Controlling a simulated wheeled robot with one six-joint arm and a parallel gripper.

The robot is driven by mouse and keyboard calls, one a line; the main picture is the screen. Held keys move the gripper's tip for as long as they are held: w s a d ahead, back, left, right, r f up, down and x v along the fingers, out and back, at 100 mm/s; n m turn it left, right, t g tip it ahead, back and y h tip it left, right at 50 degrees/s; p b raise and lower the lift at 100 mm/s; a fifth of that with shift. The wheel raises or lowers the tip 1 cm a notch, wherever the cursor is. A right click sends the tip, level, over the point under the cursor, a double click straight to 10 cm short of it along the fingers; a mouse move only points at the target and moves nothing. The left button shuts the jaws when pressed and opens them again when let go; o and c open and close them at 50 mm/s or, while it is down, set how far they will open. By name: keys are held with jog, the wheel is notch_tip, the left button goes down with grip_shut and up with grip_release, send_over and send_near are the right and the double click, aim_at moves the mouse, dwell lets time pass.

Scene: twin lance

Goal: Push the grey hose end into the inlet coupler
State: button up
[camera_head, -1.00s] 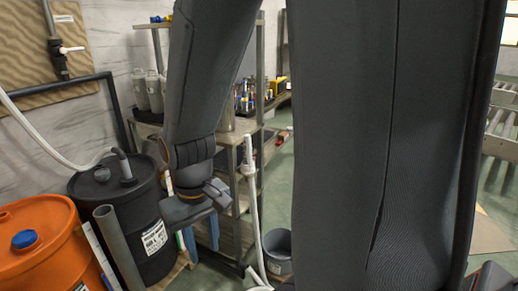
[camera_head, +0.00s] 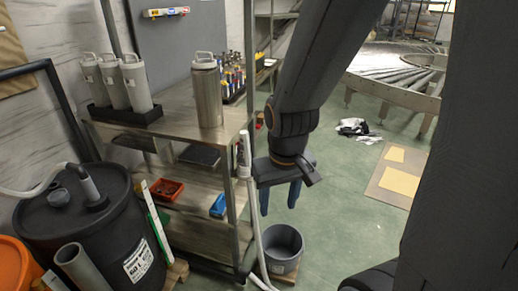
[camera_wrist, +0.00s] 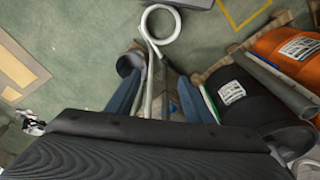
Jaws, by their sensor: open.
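The grey hose end (camera_head: 244,152) stands upright by the front post of the metal shelf, with its pale hose (camera_head: 258,235) hanging down to the floor. My gripper (camera_head: 279,198) is open and empty, its two blue fingers pointing down, just right of the hose end in the head view. In the wrist view, the pale hose (camera_wrist: 149,95) runs between the open fingers of my gripper (camera_wrist: 157,98) as seen from above, and its loop (camera_wrist: 147,22) lies on the floor. Whether the fingers are level with the hose end is unclear. I cannot make out the inlet coupler.
A grey bucket (camera_head: 283,249) stands on the floor below my gripper. The metal shelf (camera_head: 165,125) holds grey canisters (camera_head: 136,85) and a steel canister (camera_head: 207,92). A black drum (camera_head: 85,225) and a grey pipe (camera_head: 80,268) are at left.

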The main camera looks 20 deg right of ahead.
aim_at(246, 138)
jog(key=w+d+f+t+b, duration=0.1)
jog(key=w+f+t+b, duration=0.15)
jog(key=w, duration=0.55)
jog(key=w+d+f+t+b, duration=0.15)
jog(key=w+t, duration=0.25)
jog(key=w, duration=0.4)
jog(key=w+r+t+b, duration=0.1)
jog(key=w+t+b, duration=0.1)
jog(key=w, duration=0.1)
jog(key=w+a+r+n+t+y+b, duration=0.1)
jog(key=w+t, duration=0.2)
jog(key=w+r+t+y+b, duration=0.1)
jog(key=w+t+b, duration=0.1)
jog(key=w, duration=0.2)
jog(key=shift+w+a+r+n+t+b, duration=0.1)
jog(key=shift+a+r+n+t+b, duration=0.2)
jog(key=shift+r+t+b, duration=0.05)
jog(key=shift+w+a+r+t+y+b, duration=0.1)
jog(key=shift+w+r+t+y+b, duration=0.1)
jog(key=shift+r+t, duration=0.25)
jog(key=shift+w+a+r+t+y+b, duration=0.1)
jog(key=shift+r+t+y+b, duration=0.1)
jog(key=shift+r+t, duration=0.25)
jog(key=shift+w+a+r, duration=0.1)
jog(key=shift+w+a, duration=0.05)
jog(key=shift+w, duration=0.9)
jog(key=w, duration=0.3)
jog(key=w+a, duration=0.1)
jog(key=w, duration=0.1)
jog(key=shift+w+f, duration=0.25)
